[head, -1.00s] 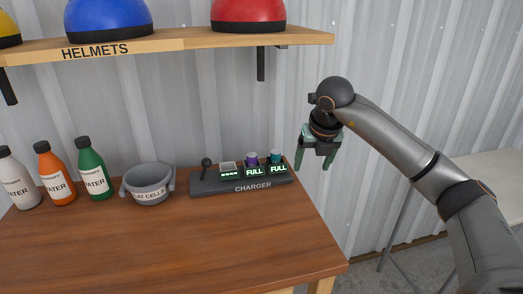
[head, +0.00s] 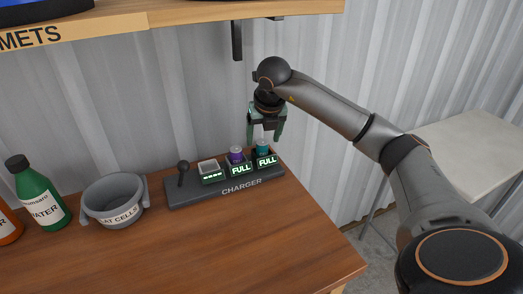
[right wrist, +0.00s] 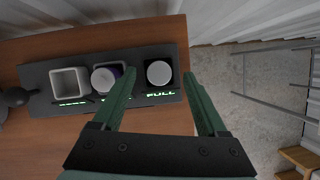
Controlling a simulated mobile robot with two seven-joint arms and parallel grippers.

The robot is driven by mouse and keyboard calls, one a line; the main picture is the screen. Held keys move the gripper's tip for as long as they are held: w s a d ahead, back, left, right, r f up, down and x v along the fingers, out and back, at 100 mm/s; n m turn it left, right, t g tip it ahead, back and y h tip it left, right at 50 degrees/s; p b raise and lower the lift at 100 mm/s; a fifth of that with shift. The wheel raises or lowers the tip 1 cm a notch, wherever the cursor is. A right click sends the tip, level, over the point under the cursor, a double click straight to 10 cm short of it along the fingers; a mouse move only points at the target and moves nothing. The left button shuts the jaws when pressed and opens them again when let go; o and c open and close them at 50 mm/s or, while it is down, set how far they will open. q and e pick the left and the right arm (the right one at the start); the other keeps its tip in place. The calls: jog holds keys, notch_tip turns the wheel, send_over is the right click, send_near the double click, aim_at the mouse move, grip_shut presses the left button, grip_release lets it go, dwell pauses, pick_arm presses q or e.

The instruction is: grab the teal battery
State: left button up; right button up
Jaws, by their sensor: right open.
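The teal battery (head: 262,148) stands upright in the right-hand slot of the dark charger (head: 200,196), above a lit FULL sign. Its pale round top (right wrist: 159,73) shows in the right wrist view. My right gripper (head: 264,137) points down just above the teal battery. In the right wrist view the open green fingers (right wrist: 161,82) lie on either side of the battery's slot, with nothing between them held. A purple battery (head: 236,154) stands in the middle slot, also marked FULL. The left slot (right wrist: 68,84) looks empty. My left gripper is not in view.
A grey bin (head: 113,203) labelled for flat cells stands left of the charger. Green and orange water bottles are farther left. The helmet shelf (head: 180,14) hangs above. The wooden table (head: 230,240) is clear in front.

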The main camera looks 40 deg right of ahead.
jog(key=shift+x, duration=1.35)
grip_shut()
